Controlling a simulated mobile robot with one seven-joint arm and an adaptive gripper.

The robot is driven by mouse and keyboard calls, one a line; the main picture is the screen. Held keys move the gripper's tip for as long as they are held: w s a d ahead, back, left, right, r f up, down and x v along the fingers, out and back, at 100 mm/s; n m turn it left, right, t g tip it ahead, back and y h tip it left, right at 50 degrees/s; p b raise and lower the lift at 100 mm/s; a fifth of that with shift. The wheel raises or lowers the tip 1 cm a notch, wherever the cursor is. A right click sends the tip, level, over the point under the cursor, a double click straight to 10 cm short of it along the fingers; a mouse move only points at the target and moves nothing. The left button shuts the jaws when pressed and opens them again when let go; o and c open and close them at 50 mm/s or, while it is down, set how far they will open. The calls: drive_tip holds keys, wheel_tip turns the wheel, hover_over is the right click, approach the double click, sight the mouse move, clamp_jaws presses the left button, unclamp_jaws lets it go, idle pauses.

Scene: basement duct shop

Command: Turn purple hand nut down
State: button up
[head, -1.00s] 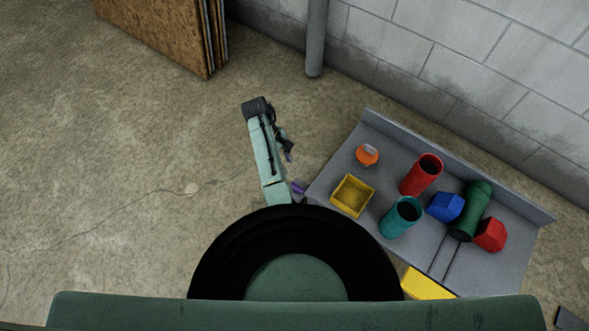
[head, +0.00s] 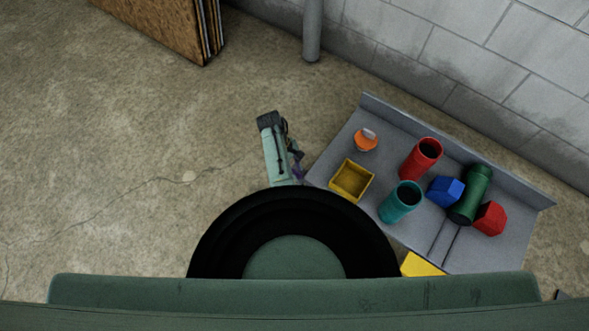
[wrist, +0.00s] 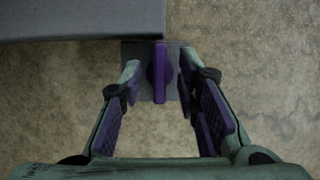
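The purple hand nut (wrist: 160,72) shows in the wrist view as an upright bar over a rounded hub. It sits on a small grey square plate (wrist: 146,92) beside the edge of a grey surface. My gripper (wrist: 159,78) is open, with one fingertip on each side of the nut. Gaps show between both fingers and the bar. In the head view my gripper (head: 296,158) is at the left end of the grey bench, and its fingers are too small to tell apart. The nut is hard to separate from the gripper there.
The grey bench (head: 335,150) holds an orange-topped item (head: 366,141), a yellow bin (head: 352,181), a teal cup (head: 401,203), a red cup (head: 420,159), a blue block (head: 445,191), a green cylinder (head: 471,195) and a red block (head: 489,219). Floor left of my arm is clear.

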clamp_jaws()
idle(0.3)
idle(0.5)
drive_tip(key=m+g+y, duration=0.1)
drive_tip(key=m, duration=0.2)
drive_tip(key=shift+w+d+m, duration=0.1)
drive_tip(key=shift+m, duration=0.3)
drive_tip(key=m+y, duration=0.1)
drive_tip(key=m, duration=0.2)
drive_tip(key=shift+m+g+y, duration=0.3)
drive_tip(key=m+y, duration=0.1)
drive_tip(key=m, duration=0.1)
drive_tip(key=m+y, duration=0.1)
drive_tip(key=m, duration=0.2)
drive_tip(key=shift+d+r+m, duration=0.1)
drive_tip(key=shift+d+m, duration=0.1)
drive_tip(key=shift+m, duration=0.1)
drive_tip(key=shift+d+m+y+p, duration=0.1)
drive_tip(key=shift+m+y+p, duration=0.9)
drive_tip(key=shift+m, duration=1.5)
drive_tip(key=shift+t, duration=0.4)
